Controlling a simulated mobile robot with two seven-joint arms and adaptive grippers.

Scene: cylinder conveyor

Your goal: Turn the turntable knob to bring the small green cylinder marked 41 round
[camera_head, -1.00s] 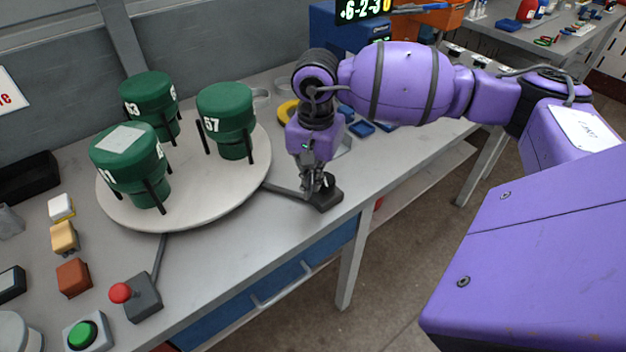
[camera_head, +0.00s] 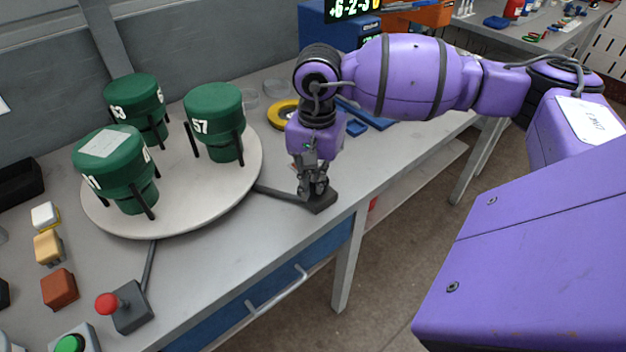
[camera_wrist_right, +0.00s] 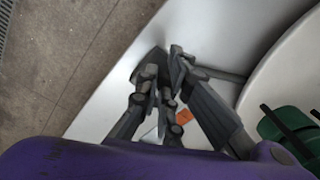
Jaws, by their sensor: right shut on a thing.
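The round white turntable (camera_head: 190,208) carries three green cylinders with dark upright posts around them. The front-left cylinder (camera_head: 110,165) has a pale patch on top and a partly visible mark ending in 1; I cannot read it fully. Another cylinder (camera_head: 214,105) is marked 57, and the back-left one (camera_head: 135,95) seems marked 53. My right gripper (camera_head: 313,188) points down over a dark control base (camera_head: 322,203) at the table's front edge. It is shut on the knob there, which its fingers hide. The fingers (camera_wrist_right: 160,85) also show in the right wrist view. My left gripper is out of view.
A red-knobbed lever box (camera_head: 130,308) stands front left, near a red-brown block (camera_head: 59,289), a yellow block (camera_head: 47,248) and a green button (camera_head: 70,344). A yellow ring (camera_head: 284,114) and blue parts lie behind my right gripper. Open floor lies right of the table.

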